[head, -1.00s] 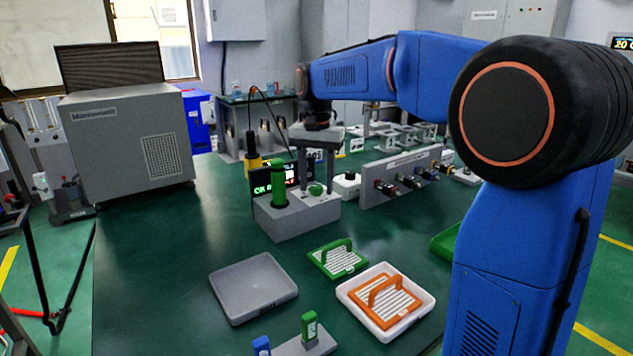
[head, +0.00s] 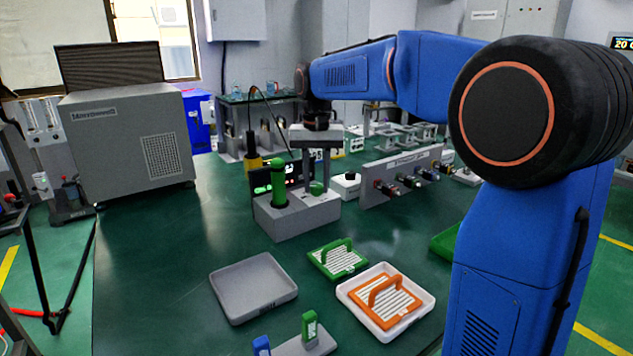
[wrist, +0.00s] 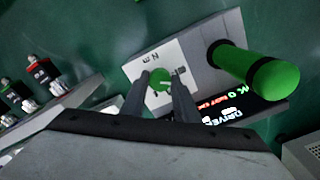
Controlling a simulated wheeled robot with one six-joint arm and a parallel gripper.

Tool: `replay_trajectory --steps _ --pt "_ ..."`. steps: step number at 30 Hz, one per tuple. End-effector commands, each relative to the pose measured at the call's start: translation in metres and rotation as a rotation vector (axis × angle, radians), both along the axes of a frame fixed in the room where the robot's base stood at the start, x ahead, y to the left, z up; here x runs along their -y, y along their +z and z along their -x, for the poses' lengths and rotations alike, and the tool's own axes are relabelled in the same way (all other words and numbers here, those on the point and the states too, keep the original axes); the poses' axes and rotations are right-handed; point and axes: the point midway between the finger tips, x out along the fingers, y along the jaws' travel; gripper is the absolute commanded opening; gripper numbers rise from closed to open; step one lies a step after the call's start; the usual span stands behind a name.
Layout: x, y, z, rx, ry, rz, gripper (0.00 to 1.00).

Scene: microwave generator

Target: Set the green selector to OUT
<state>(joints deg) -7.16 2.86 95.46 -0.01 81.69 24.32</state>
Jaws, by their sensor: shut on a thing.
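The green selector is a small round green knob (head: 316,188) on the light top plate of a grey control box (head: 297,220). In the wrist view the knob (wrist: 158,78) lies between my two fingertips, with a pale mark on it. My gripper (wrist: 160,85) is shut on the knob from above; it also shows in the head view (head: 309,181). Dark letters stand on the plate beside the knob, upside down and hard to read. The OUT label cannot be made out.
A tall green handle (head: 278,182) stands on the same box, close beside my gripper. A display (wrist: 225,108) with green and red text is behind it. A panel with several coloured connectors (head: 405,180) stands to the right. Trays (head: 254,290) lie in front.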

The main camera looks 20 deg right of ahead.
Motion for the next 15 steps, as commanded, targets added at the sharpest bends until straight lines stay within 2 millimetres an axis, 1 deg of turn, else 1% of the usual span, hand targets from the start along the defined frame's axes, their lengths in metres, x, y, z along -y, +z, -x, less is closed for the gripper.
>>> replay_trajectory --steps 6,15 --pt "0.0 0.0003 -0.0001 0.0 0.169 0.0 0.05" --pt "0.0001 0.0004 -0.0001 0.001 0.343 0.0 0.05"
